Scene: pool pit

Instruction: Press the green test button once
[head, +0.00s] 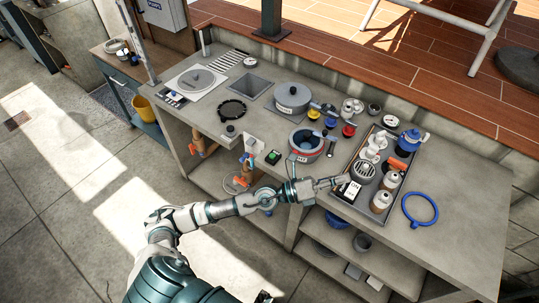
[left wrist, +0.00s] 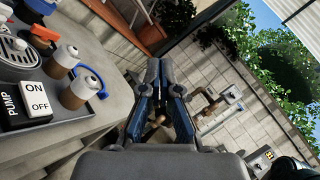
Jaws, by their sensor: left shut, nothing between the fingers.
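A small black box with a green face (head: 273,157), which looks like the green test button, sits near the counter's front edge in the head view. My left gripper (head: 339,181) is shut and empty. It is to the right of the green button and apart from it, beside the tray's front left corner. In the left wrist view my shut fingers (left wrist: 160,75) point away from the counter, and the green button is not seen there. My left forearm passes just in front of the button in the head view. My right gripper is not seen.
A grey tray (head: 337,196) holds bottles and fittings. A white ON/OFF pump switch (left wrist: 37,100) is left of my fingers in the wrist view. A round grey pot (head: 307,143) stands between button and tray. A blue ring (head: 420,209) lies right; the counter's right end is clear.

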